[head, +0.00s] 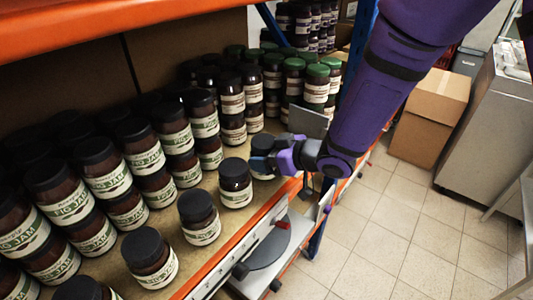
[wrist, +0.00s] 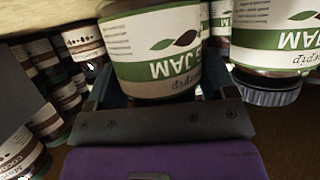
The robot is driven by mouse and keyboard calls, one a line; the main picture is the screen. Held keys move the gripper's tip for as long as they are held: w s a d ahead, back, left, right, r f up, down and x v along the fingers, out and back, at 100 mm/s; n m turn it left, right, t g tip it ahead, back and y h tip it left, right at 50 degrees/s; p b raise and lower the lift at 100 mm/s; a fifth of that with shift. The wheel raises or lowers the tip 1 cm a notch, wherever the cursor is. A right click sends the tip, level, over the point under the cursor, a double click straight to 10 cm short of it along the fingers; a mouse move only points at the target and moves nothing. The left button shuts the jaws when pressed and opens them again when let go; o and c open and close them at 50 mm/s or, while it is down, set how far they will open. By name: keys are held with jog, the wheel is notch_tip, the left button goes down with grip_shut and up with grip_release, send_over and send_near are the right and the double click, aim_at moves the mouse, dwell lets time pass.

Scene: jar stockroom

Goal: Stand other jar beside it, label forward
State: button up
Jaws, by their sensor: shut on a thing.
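My gripper (head: 264,157) is shut on a dark fig jam jar (head: 263,177) at the front of the orange-edged shelf (head: 243,232). The held jar is upright; its white and green label shows in the wrist view (wrist: 160,55), upside down there, with part of the text turned toward the camera. I cannot tell whether its base touches the shelf. Just left of it in the head view stands another black-lidded fig jam jar (head: 236,184); it also shows at the right of the wrist view (wrist: 275,38). A narrow gap seems to lie between them.
Green-lidded jars (head: 316,88) stand to the right past a grey divider (head: 308,121). A cardboard box (head: 431,118) is on the floor.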

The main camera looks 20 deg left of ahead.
jog(key=shift+w+n+g, duration=0.15)
jog(key=shift+n+g, duration=1.2)
jog(key=shift+g, duration=0.2)
jog(key=shift+w+n+g, duration=0.1)
jog(key=shift+n+g, duration=1.25)
jog(key=shift+g, duration=0.2)
jog(key=shift+f, duration=0.25)
jog(key=o, duration=1.4)
jog(key=v, duration=1)
jog(key=shift+w+d+r, duration=0.1)
jog(key=shift+d, duration=0.3)
jog(key=shift+c, duration=0.3)
